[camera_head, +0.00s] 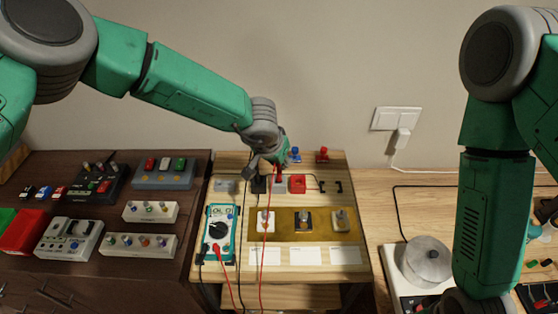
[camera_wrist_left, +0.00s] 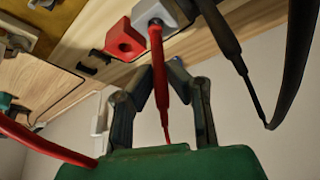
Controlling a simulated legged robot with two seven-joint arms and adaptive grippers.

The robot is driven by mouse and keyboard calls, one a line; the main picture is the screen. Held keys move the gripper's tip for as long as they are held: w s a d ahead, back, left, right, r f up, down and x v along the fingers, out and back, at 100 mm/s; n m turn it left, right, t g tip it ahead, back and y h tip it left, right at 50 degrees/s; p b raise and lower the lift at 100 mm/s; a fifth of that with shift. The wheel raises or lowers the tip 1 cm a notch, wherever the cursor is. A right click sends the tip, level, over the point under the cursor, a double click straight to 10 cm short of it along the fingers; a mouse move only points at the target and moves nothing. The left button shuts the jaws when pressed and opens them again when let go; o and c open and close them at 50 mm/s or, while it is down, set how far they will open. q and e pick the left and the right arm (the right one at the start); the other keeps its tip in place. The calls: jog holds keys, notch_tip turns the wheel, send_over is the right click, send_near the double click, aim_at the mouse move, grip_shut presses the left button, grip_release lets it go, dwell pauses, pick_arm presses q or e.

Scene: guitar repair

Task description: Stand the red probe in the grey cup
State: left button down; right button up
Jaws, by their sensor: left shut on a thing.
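The red probe (camera_wrist_left: 159,75) is between the two fingers of my left gripper (camera_wrist_left: 161,72), which is shut on it. Its thick end meets the opening of the grey cup (camera_wrist_left: 175,13); how deep it goes is hidden. In the head view my left gripper (camera_head: 277,167) is over the back of the wooden board, with the red probe (camera_head: 278,175) below it at the grey cup (camera_head: 279,188). The cup is between a black block (camera_head: 259,185) and a red block (camera_head: 297,184). My right gripper is out of view.
A black probe (camera_wrist_left: 219,32) stands beside the red one. A teal multimeter (camera_head: 220,232) and a brass-coloured plate (camera_head: 283,223) are in front. Red leads (camera_head: 264,255) run across the board. A pot (camera_head: 427,260) is at the right.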

pick_arm(q)
jog(key=shift+a+p, duration=0.1)
jog(key=shift+p, duration=0.5)
dwell(0.7)
jog(key=shift+f, duration=0.85)
dwell(0.4)
jog(key=c, duration=1.1)
grip_release()
jog(key=shift+r, duration=3.5)
